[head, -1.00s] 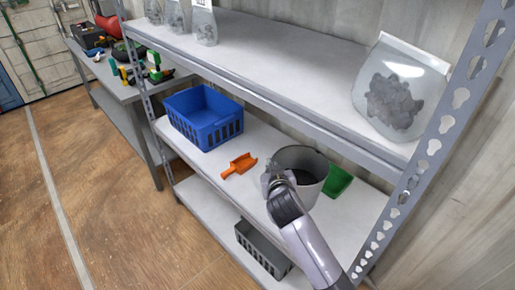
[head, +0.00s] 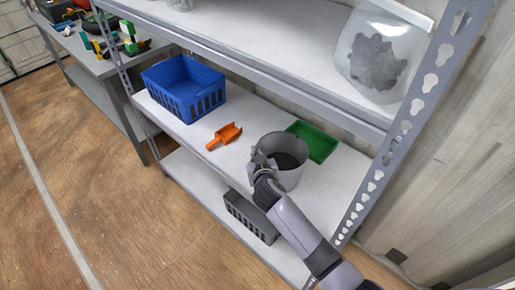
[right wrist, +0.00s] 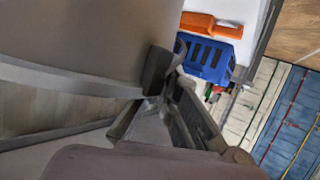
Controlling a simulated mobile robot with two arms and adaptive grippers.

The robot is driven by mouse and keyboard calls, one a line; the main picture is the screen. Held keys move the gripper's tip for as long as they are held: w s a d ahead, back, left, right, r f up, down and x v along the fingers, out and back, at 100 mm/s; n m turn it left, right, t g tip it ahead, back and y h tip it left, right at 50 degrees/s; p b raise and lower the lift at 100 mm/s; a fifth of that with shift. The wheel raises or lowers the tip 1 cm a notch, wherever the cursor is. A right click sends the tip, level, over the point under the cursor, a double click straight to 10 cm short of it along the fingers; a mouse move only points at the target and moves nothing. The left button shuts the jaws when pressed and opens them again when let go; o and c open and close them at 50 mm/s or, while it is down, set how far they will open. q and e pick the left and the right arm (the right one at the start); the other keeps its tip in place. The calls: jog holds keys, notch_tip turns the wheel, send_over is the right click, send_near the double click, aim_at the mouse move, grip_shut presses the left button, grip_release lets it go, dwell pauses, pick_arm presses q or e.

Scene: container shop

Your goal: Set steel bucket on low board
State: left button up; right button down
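The steel bucket (head: 291,178), grey and round with a dark inside, is at the middle shelf, near its front edge. I cannot tell whether its base touches the shelf. My right gripper (head: 262,162) is shut on the bucket's near left rim. In the right wrist view the bucket's wall (right wrist: 90,35) fills the upper left, with the fingers (right wrist: 163,82) at its edge. The low board (head: 185,172) is the bottom shelf of the rack, below the bucket, partly hidden by the middle shelf and my arm. My left gripper is not in view.
A grey crate (head: 247,217) stands on the low board; bare board shows to its left. On the middle shelf are a blue basket (head: 185,90), an orange scoop (head: 225,135) and a green tray (head: 314,141). A perforated rack post (head: 395,140) stands at the right.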

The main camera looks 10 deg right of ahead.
jog(key=shift+w+r, duration=0.1)
jog(key=c, duration=2.2)
grip_release()
jog(key=o, duration=0.4)
jog(key=shift+s+a+r, duration=0.1)
jog(key=shift+s, duration=0.65)
jog(key=v, duration=1)
jog(key=shift+s+r, duration=0.25)
jog(key=shift+s, duration=0.05)
